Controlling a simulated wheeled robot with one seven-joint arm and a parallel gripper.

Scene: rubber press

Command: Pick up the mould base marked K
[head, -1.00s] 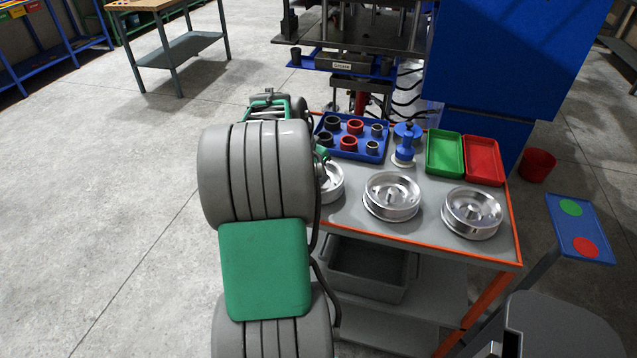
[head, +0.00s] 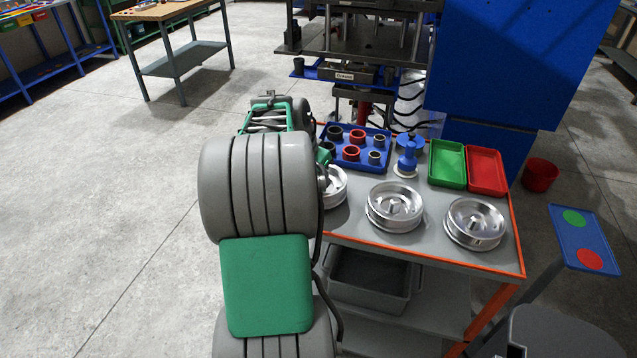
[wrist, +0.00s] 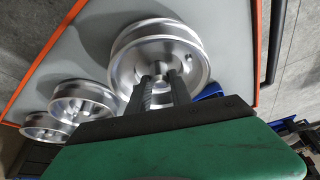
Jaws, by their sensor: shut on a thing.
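Three round silver mould bases are in view. The left one (wrist: 125,50) is in my gripper (wrist: 159,82), whose two fingers are closed on its central hub. In the head view this base (head: 336,190) is partly hidden behind my arm. It looks level and slightly above the table, with its shadow on the tabletop beside it. The middle base (head: 394,205) and right base (head: 474,223) stand on the table. No letter K is legible on any base.
The grey table (head: 430,245) has an orange edge. Behind the bases are a blue tray (head: 383,164) of black and red rings, a blue-handled tool (head: 409,152), a green tray (head: 446,164) and a red tray (head: 486,171). The press (head: 350,45) stands behind.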

